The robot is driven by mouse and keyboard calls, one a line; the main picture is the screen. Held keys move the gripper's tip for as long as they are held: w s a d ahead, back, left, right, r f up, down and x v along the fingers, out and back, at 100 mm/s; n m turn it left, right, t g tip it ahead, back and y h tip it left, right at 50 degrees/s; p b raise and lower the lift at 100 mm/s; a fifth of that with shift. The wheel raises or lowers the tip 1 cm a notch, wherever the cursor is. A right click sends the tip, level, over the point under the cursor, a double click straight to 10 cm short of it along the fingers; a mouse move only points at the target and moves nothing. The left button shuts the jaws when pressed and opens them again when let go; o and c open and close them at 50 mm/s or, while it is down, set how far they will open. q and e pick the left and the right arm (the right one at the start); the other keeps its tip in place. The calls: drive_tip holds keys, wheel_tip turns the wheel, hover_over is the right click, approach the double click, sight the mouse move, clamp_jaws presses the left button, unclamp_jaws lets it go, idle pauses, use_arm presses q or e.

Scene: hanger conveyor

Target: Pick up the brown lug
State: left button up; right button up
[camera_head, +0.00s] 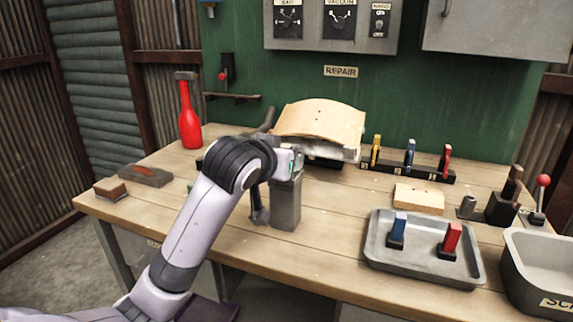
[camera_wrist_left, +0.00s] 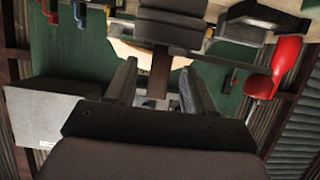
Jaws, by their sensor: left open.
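My left gripper (camera_wrist_left: 160,84) is open. In the left wrist view a narrow brown upright piece (camera_wrist_left: 160,72), seemingly the brown lug, shows between its two fingers, with a gap on each side. That piece joins a dark block (camera_wrist_left: 172,30). In the head view my left arm reaches to the top of a grey post (camera_head: 286,205) near the middle of the bench; my wrist hides the fingertips and the piece there. My right gripper is not in view.
A curved wooden panel (camera_head: 320,122) stands behind the post. A rack (camera_head: 408,172) with yellow, blue and red lugs is at the back right. A grey tray (camera_head: 420,268) holds a blue and a red lug. A red bottle (camera_head: 189,122) stands at the left.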

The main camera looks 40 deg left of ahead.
use_arm(q)
drive_tip(key=shift+x, duration=1.05)
clamp_jaws()
drive_tip(key=shift+r, duration=0.15)
